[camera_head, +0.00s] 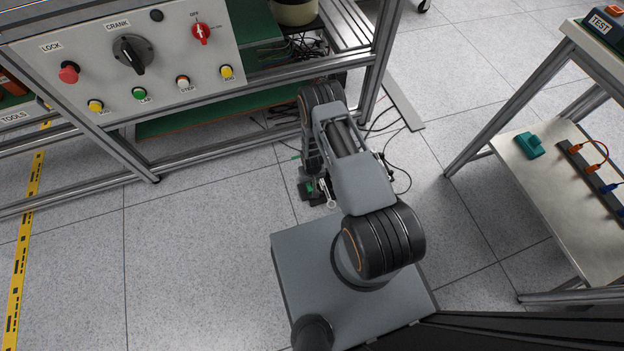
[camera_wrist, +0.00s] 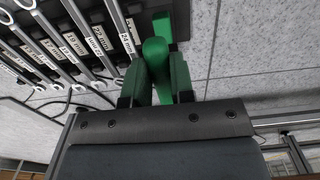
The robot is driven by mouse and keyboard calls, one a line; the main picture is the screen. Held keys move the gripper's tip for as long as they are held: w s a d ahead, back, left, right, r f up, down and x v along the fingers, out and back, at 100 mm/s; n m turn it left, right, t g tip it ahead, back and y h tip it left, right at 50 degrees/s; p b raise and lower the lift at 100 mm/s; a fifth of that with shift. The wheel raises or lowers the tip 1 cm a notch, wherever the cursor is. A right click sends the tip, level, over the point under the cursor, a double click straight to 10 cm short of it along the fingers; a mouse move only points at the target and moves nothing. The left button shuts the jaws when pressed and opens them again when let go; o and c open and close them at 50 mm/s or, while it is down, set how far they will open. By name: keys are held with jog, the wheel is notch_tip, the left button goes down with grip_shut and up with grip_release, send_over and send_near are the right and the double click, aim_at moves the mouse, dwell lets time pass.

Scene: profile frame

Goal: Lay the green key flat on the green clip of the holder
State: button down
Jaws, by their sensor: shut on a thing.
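In the wrist view, my gripper (camera_wrist: 157,92) is shut on a green piece (camera_wrist: 155,50) with a rounded end, which I take as the green key. Green parts also show at both fingers, so key and fingers are hard to tell apart. Just beyond the key is a green upright block (camera_wrist: 163,24), probably the green clip, at the end of a dark holder (camera_wrist: 103,42). The holder has white size labels and several metal wrenches. Whether key and clip touch I cannot tell.
A bench with a control panel (camera_head: 130,55) stands at the upper left, close to my arm. Black cables (camera_head: 398,175) lie on the floor beside my arm. A metal-framed table (camera_head: 560,205) stands at the right.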

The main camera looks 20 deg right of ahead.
jog(key=shift+s+f, duration=0.1)
jog(key=shift+f, duration=0.1)
jog(key=shift+s, duration=0.15)
notch_tip(320, 180, down, 7)
jog(key=b, duration=0.6)
jog(key=shift+r+b, duration=0.1)
jog(key=shift+b, duration=0.3)
jog(key=shift+f+b, duration=1.45)
jog(key=shift+b, duration=0.25)
dwell(2.0)
jog(key=c, duration=0.9)
grip_release()
notch_tip(320, 180, up, 14)
jog(key=p, duration=0.6)
